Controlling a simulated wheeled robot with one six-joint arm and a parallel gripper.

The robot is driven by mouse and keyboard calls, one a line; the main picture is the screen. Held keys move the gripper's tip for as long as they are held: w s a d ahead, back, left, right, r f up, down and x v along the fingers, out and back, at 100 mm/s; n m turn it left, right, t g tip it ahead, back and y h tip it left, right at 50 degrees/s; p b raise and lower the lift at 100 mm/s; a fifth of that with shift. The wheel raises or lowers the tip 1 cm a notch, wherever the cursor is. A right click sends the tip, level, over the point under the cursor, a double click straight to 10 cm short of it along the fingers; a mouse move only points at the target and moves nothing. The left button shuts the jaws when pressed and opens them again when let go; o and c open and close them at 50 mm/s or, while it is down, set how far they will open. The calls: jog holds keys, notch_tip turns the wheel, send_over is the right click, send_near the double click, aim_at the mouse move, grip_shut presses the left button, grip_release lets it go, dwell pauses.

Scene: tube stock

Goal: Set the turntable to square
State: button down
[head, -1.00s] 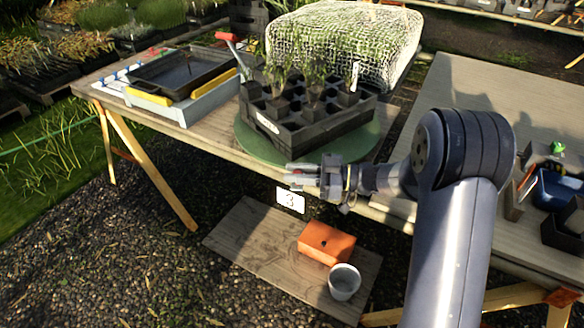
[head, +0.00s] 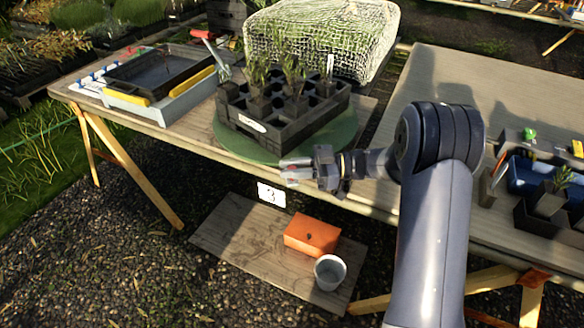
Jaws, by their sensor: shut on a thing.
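The turntable (head: 338,144) is a round green disc on the wooden table, at its front edge. A black crate (head: 262,131) with square cells stands on it, holding several potted plants and a white tag on its front wall. The crate's sides sit at an angle to the table's front edge. My gripper (head: 293,169) is shut on the turntable's near rim, at the table's front edge. The exact contact of the fingers is small and hard to make out.
A grey tray (head: 172,104) with a black tray stands left of the turntable. A netted mound (head: 325,40) is behind. Another table (head: 440,80) with pots is at right. An orange box (head: 311,235) and a grey bucket (head: 330,272) stand below on a board.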

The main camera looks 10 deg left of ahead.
jog(key=c, duration=1.3)
grip_release()
notch_tip(320, 180, up, 10)
jog(key=shift+p, duration=0.95)
